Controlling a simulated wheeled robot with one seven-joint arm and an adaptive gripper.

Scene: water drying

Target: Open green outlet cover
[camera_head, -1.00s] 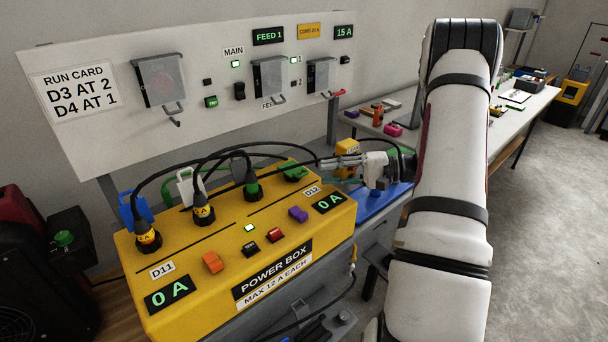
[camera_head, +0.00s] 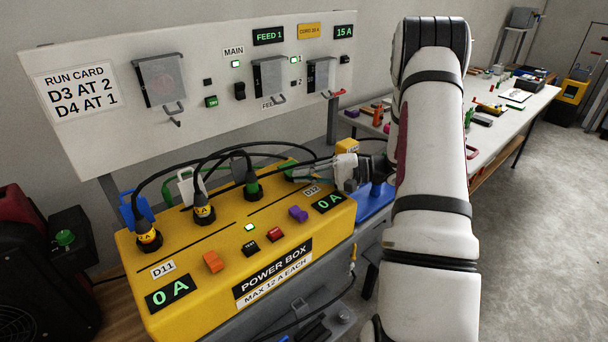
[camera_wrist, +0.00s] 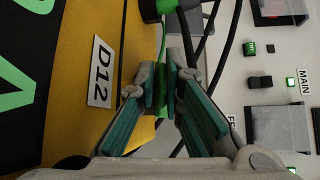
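The green outlet cover (camera_wrist: 163,108) shows in the wrist view as a green strip between my gripper's teal-padded fingers. My gripper (camera_wrist: 164,80) is open by a narrow gap, with one finger on each side of the strip. I cannot tell whether the pads touch it. In the head view my gripper (camera_head: 300,172) reaches in from the right, low over the back right of the yellow power box (camera_head: 190,262). It hides most of the green cover there. A black plug with a green band (camera_head: 252,186) stands upright just left of the fingertips.
Two more plugs with yellow bands (camera_head: 148,238) stand at the left, with a blue cover (camera_head: 130,212) and a white cover (camera_head: 188,186) behind. Black cables arch close over my gripper. The white switch panel (camera_head: 215,120) rises behind the box.

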